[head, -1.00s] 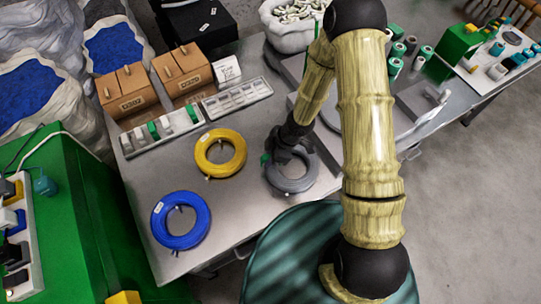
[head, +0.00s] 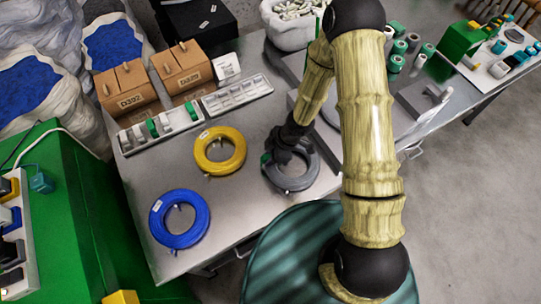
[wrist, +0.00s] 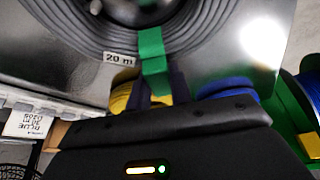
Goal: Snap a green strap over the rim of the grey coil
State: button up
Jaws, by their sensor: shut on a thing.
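The grey coil (head: 297,184) lies flat on the grey table, near its front edge. My gripper (head: 279,158) is over the coil's upper left side and hides part of it. In the wrist view my gripper (wrist: 153,92) is shut on a green strap (wrist: 152,50). The strap lies across the outer windings of the grey coil (wrist: 205,38), beside a "20 m" label. I cannot tell whether the strap grips the rim. More green straps (head: 152,129) stand in a white slotted tray (head: 140,140).
A yellow coil (head: 203,166) and a blue coil (head: 158,228) lie to the left of the grey coil. Cardboard boxes (head: 130,103) stand behind the tray. A green stool (head: 275,250) is at the table's front. Bare table lies between the coils.

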jog(key=shift+f, duration=0.35)
jog(key=shift+r+p, duration=1.1)
jog(key=shift+r, duration=0.15)
dwell(0.4)
jog(key=shift+f+b, duration=1.05)
jog(key=shift+f, duration=0.2)
dwell(0.5)
jog(key=shift+r+p, duration=0.7)
jog(key=shift+p, duration=0.05)
jog(key=shift+f+b, duration=0.35)
jog(key=shift+f, duration=0.05)
dwell(1.4)
jog(key=o, duration=1.2)
jog(key=shift+c, duration=0.2)
jog(key=shift+r+p, duration=3.4)
jog(key=shift+r, duration=0.1)
